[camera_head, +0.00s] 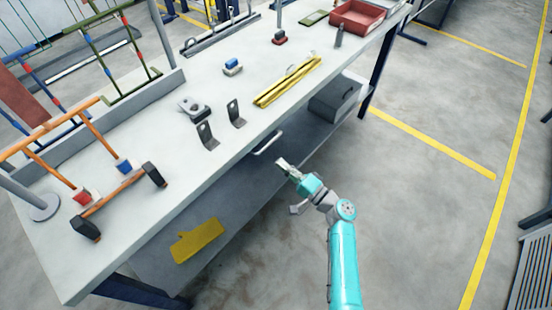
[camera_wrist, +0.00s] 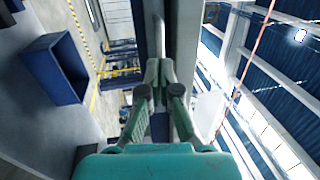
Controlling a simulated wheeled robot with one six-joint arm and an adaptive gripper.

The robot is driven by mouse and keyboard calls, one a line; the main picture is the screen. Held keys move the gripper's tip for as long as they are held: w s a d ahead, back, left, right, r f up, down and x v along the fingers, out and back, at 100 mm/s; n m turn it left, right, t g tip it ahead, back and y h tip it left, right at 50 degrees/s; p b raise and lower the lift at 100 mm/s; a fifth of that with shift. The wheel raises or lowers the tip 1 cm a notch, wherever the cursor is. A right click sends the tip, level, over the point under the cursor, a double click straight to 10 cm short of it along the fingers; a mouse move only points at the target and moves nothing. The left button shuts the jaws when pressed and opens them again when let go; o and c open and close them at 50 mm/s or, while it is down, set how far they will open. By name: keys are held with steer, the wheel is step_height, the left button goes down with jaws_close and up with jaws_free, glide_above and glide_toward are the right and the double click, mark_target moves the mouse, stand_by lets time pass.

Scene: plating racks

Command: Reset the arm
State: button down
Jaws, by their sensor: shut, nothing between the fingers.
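My gripper (camera_head: 284,164) is at the end of my teal arm, in front of the near edge of the workbench (camera_head: 190,150) in the head view. Its fingers point toward the bench edge, and nothing is held in them. In the wrist view my gripper (camera_wrist: 165,68) has its two fingers close together, with no object between them. The wrist view looks sideways across the hall, with the bench's long edge running past the fingertips.
An orange rack (camera_head: 108,182), grey angle brackets (camera_head: 207,136), yellow bars (camera_head: 288,82) and a red bin (camera_head: 357,18) stand on the bench. The lower shelf holds a yellow piece (camera_head: 197,241) and a grey box (camera_head: 335,97).

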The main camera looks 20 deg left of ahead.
steer(key=v, duration=0.8)
steer(key=shift+d, duration=0.2)
steer(key=shift+f, duration=0.1)
steer(key=s+d+f+m+t+h, duration=0.1)
steer(key=s+d+f+h, duration=0.4)
steer(key=s+f, duration=0.3)
steer(key=s+d+f+m+t+h, duration=0.1)
steer(key=s+d+f+t+h, duration=0.1)
steer(key=s+d+f+h, duration=0.55)
steer(key=s+d, duration=0.25)
steer(key=s, duration=0.6)
steer(key=s+d+r+n+t+h, duration=0.1)
steer(key=s+d+r+t+h, duration=0.1)
steer(key=s+d+r+h, duration=0.3)
steer(key=s+d+r+n+t, duration=0.1)
steer(key=s+d+r+n, duration=0.1)
steer(key=s+r, duration=0.4)
steer(key=s+d+r+n+t+h, duration=0.1)
steer(key=s+d+r, duration=0.3)
steer(key=r, duration=1.1)
steer(key=shift+s+n+t, duration=0.6)
steer(key=shift+s+n, duration=0.3)
steer(key=shift+s, duration=0.2)
steer(key=shift+h, duration=0.25)
